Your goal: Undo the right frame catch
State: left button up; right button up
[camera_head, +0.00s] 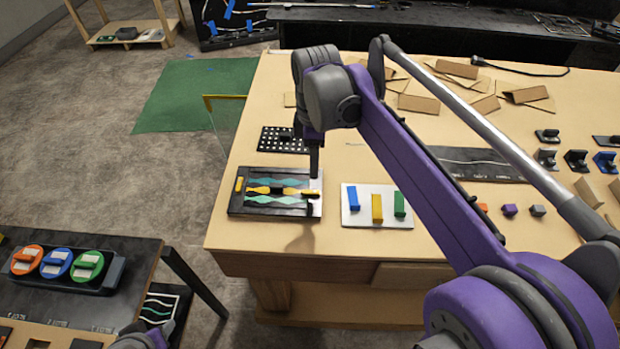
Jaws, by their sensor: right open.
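A dark framed panel (246,210) with wavy teal and yellow strips lies near the left front corner of the wooden table. A small yellow catch (311,194) shows on its right edge, and another yellow catch (239,184) on its left edge. My right gripper (314,172) points down just above the panel's right edge, close to the right catch. It is open, though its fingers look narrow and dark from here. I cannot tell whether it touches the catch. Only a bit of my left arm shows at the bottom left; its gripper is not visible.
A white plate (351,218) with blue, yellow and green blocks lies right of the panel. A black perforated plate (272,140) lies behind it. Cardboard pieces (418,103) lie at the back. A side table (135,260) with three coloured round knobs stands at the left.

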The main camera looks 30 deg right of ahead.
aim_at(314, 191)
notch_tip(314, 191, down, 9)
jog(key=shift+s+f, duration=0.1)
jog(key=shift+s, duration=0.05)
jog(key=shift+c, duration=0.3)
grip_shut()
